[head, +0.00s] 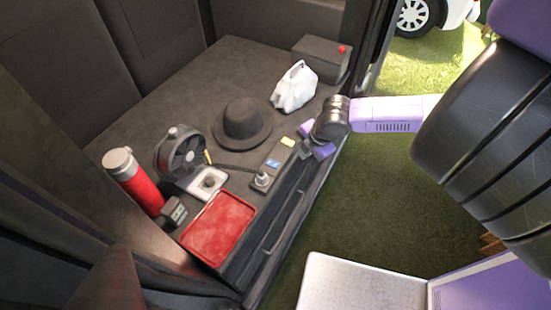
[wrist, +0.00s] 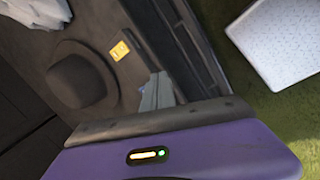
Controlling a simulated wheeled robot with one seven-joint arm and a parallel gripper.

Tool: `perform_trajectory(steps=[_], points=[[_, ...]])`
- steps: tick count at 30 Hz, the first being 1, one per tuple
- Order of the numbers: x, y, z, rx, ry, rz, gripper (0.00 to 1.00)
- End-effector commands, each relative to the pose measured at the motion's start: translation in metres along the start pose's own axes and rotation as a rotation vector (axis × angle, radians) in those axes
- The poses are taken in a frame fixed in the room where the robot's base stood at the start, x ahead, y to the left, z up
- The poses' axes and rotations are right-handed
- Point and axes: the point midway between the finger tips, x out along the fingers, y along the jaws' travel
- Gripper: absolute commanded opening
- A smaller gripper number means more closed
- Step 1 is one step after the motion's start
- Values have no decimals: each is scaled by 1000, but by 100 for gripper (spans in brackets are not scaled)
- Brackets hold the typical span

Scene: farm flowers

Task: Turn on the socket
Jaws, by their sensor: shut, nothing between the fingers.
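A dark socket strip (head: 279,153) lies along the front edge of the dark van floor. It has a yellow label (head: 288,142), a blue patch (head: 273,163) and a grey round plug-like piece (head: 261,180) at its near end. My gripper (head: 306,152) is shut and empty, just right of the strip, near the yellow label. I cannot tell whether it touches the strip. In the wrist view the yellow label (wrist: 120,50) shows beside my grey fingers (wrist: 157,92), which hide part of the strip. No switch can be made out clearly.
A black hat (head: 242,122), a fan (head: 180,152), a white jug (head: 294,88), a red tray (head: 218,228), a red flask (head: 134,180) and a dark box (head: 321,60) stand around the strip. Open grass (head: 385,210) lies right of the van edge.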

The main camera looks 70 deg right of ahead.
Motion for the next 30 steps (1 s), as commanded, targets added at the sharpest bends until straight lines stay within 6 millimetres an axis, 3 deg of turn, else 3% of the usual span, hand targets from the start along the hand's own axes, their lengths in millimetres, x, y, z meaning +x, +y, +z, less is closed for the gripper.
perform_trajectory(steps=[1, 6, 12, 20, 30], points=[[2, 19, 0, -38, -20, -27, 0], [-2, 66, -7, -154, -59, -158, 0], [-18, 99, -36, -280, -20, -321, 0], [-35, 110, -63, -377, 50, -441, 0], [-38, 111, -65, -389, 57, -454, 0]])
